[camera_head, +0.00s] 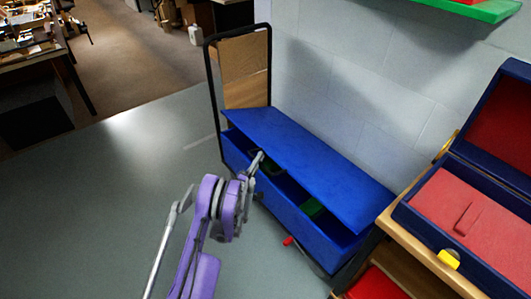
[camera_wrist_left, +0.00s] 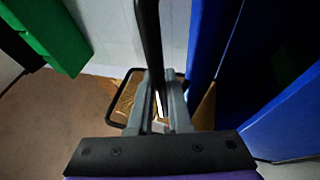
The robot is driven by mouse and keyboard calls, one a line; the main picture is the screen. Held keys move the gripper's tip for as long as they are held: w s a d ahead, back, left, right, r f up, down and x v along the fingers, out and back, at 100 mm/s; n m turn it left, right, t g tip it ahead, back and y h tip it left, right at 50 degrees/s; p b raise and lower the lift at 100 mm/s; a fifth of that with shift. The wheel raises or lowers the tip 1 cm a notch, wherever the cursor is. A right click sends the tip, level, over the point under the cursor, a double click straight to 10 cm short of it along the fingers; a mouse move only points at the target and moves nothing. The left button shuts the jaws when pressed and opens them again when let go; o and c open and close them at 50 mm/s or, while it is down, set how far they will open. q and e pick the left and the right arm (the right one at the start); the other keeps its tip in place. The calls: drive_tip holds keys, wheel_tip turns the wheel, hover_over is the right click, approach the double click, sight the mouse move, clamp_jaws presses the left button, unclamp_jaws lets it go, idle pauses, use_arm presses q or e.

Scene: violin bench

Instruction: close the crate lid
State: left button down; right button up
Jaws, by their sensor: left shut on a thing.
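The long blue crate (camera_head: 298,222) stands against the pale wall. Its flat blue lid (camera_head: 315,165) is tilted and partly open, with a dark gap along the front. Green pieces (camera_head: 312,207) show inside through the gap. My left gripper (camera_head: 257,160) is at the lid's front edge, towards the crate's far end. In the left wrist view its fingers (camera_wrist_left: 160,100) are shut on a dark bar (camera_wrist_left: 149,40) running beside the blue lid (camera_wrist_left: 207,40); it appears to be the lid's edge or handle. The crate's front wall (camera_wrist_left: 285,118) is at the right there. My right gripper is not in view.
An upright black frame with a tan panel (camera_head: 245,72) stands at the crate's far end. An open blue case with red lining (camera_head: 455,205) sits on a wooden bench at right. A green shelf (camera_head: 470,8) hangs above. The grey surface (camera_head: 90,200) at left is clear.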

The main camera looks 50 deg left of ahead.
use_arm(q)
wheel_tip(320, 180, down, 7)
drive_tip(key=s+n+t, duration=0.1)
drive_tip(key=s, duration=0.1)
drive_tip(key=shift+s+a+f+y, duration=0.15)
drive_tip(key=shift+s+a+y, duration=0.15)
drive_tip(key=shift+a+y, duration=0.1)
drive_tip(key=c, duration=0.8)
unclamp_jaws()
drive_tip(key=shift+c, duration=0.2)
drive_tip(key=shift+d, duration=0.1)
drive_tip(key=shift+w+d+b, duration=0.1)
drive_tip(key=shift+b, duration=0.2)
